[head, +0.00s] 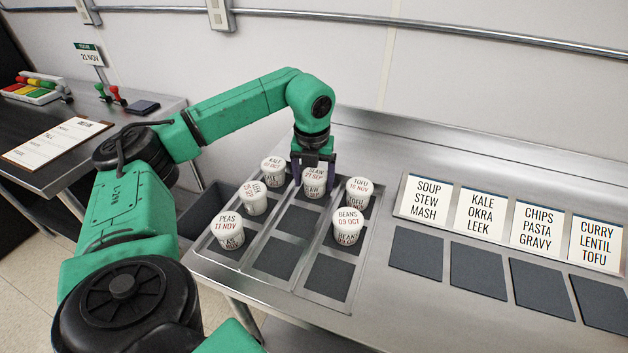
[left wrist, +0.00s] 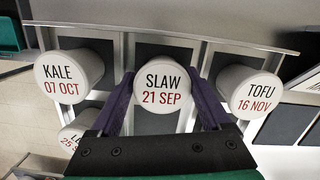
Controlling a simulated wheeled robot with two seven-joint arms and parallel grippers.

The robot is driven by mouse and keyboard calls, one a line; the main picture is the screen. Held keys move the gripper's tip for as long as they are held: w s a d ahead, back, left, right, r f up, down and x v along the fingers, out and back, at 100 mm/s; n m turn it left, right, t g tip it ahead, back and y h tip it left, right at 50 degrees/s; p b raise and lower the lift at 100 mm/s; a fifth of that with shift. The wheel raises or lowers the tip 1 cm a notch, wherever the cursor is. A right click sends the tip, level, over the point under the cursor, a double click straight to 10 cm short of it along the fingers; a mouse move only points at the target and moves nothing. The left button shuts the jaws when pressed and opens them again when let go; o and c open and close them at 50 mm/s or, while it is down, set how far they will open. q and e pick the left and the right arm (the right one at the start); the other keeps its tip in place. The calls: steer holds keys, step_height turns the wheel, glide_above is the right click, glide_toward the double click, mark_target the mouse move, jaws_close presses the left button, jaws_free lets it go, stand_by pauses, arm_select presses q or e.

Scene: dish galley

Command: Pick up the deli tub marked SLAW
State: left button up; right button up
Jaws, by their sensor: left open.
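The SLAW tub (head: 314,188) is a white deli tub with "SLAW 21 SEP" on its lid, standing in the back middle square of the metal rack. In the left wrist view the SLAW lid (left wrist: 163,88) lies between the fingers. My left gripper (head: 314,170) points down over this tub. Its dark purple fingers (left wrist: 163,108) are open, one on each side of the lid. I cannot tell whether they touch the tub. My right gripper is in neither view.
KALE (head: 273,166) stands left of SLAW and TOFU (head: 358,188) right of it. LEEK (head: 253,198), PEAS (head: 227,224) and BEANS (head: 347,224) stand nearer. Dark rack squares (head: 278,258) in front are empty. Sign cards (head: 429,200) and dark mats (head: 416,261) are at right.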

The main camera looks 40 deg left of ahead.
arm_select(q)
steer(key=c, duration=1.1)
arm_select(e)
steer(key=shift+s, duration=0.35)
